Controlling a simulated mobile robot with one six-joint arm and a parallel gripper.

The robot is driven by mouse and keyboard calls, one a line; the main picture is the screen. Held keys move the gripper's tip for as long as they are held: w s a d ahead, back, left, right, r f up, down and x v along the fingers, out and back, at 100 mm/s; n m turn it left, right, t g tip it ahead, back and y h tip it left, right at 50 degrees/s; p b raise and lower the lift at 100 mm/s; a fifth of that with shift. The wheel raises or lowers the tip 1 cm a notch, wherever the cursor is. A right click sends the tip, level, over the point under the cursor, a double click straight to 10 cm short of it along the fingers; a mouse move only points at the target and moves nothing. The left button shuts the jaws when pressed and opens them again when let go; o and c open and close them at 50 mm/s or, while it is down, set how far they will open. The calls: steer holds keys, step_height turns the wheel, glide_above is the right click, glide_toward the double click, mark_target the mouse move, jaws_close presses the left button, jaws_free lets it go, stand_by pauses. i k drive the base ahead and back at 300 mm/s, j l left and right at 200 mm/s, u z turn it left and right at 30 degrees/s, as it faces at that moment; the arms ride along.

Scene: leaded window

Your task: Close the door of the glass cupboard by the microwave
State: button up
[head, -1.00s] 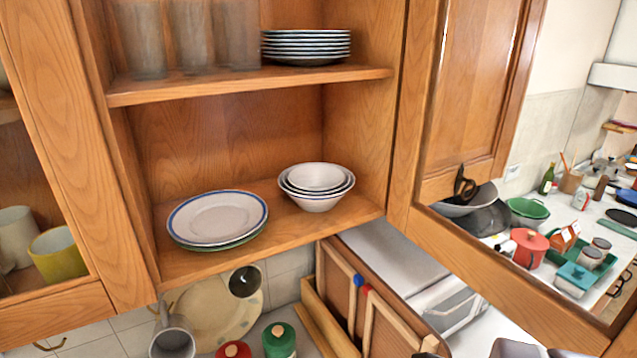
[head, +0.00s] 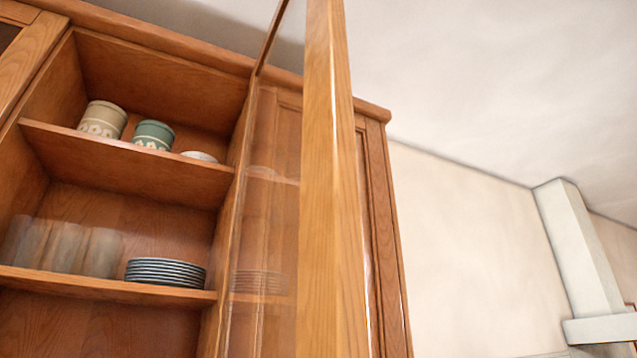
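The glass cupboard (head: 128,170) is open at the left in the head view. Its upper shelves show. Its door (head: 326,190), a wooden frame with a glass pane (head: 268,225), stands swung out toward me on the right side of the opening. I see the door nearly edge-on. Shelf reflections show in the glass. The microwave cannot be seen in this view. My gripper is not in view.
A stack of plates (head: 166,271) and glasses (head: 68,247) stand on the lower visible shelf. Two tins and a small bowl (head: 199,157) stand above. A wooden panelled cabinet (head: 382,240) stands behind the door. A white hood (head: 580,260) is at far right.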

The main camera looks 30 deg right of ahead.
mark_target(332, 317)
steer(key=k+l+u, duration=0.3)
steer(key=l, duration=0.2)
steer(key=k+l+u, duration=0.1)
steer(key=l+u, duration=0.2)
steer(key=l, duration=0.15)
steer(key=k+l+u, duration=0.3)
steer(key=u, duration=0.2)
